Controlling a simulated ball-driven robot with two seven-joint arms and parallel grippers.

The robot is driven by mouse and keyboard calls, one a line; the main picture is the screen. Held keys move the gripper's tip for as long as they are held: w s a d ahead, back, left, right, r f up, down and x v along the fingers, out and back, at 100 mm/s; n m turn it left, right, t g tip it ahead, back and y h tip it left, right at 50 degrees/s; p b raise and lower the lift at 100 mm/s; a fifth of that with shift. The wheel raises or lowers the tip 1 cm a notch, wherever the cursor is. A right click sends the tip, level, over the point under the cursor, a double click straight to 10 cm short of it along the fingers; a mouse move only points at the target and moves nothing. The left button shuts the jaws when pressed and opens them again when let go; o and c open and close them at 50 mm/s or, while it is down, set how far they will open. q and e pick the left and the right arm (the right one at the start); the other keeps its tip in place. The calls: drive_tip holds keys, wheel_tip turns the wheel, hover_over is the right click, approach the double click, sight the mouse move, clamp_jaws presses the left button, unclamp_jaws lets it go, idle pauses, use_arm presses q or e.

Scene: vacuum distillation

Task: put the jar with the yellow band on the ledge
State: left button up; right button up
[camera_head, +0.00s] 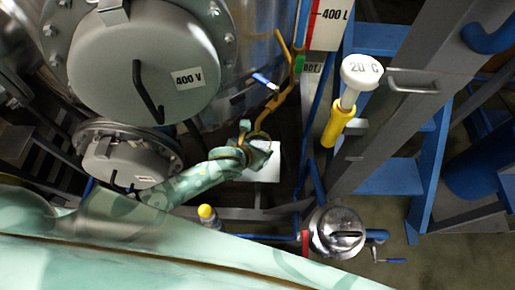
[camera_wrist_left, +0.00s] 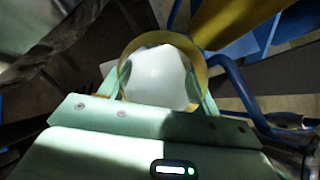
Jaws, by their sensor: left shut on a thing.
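My left gripper (camera_head: 254,147) is in the middle of the head view, its pale green arm coming in from the lower left. It is shut on the jar with the yellow band, which is largely hidden in the head view. In the left wrist view, the yellow band (camera_wrist_left: 126,52) shows as a ring between the two fingers of my left gripper (camera_wrist_left: 160,90). A white surface fills the ring; I cannot tell whether it is the jar or something behind it. A flat white plate (camera_head: 266,172), possibly the ledge, lies just below the gripper in the head view; contact is unclear. My right gripper is out of view.
A large steel vessel with a round grey cover (camera_head: 140,60) stands at the upper left. A yellow-and-white thermometer (camera_head: 342,118) juts out to the right. Blue pipes and grey posts flank the plate. A round steel fitting (camera_head: 338,230) is at the lower right.

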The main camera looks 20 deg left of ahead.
use_arm(q)
drive_tip(key=shift+f, duration=0.3)
drive_tip(key=o, duration=1.1)
drive_tip(key=shift+f, duration=0.15)
drive_tip(key=shift+s+r+p, duration=0.15)
drive_tip(key=shift+r+p, duration=0.15)
drive_tip(key=shift+r, duration=0.1)
drive_tip(key=p+v, duration=0.5)
drive_tip(key=v, duration=0.6)
drive_tip(key=shift+s+a+r, duration=0.1)
drive_tip(key=shift+s, duration=0.1)
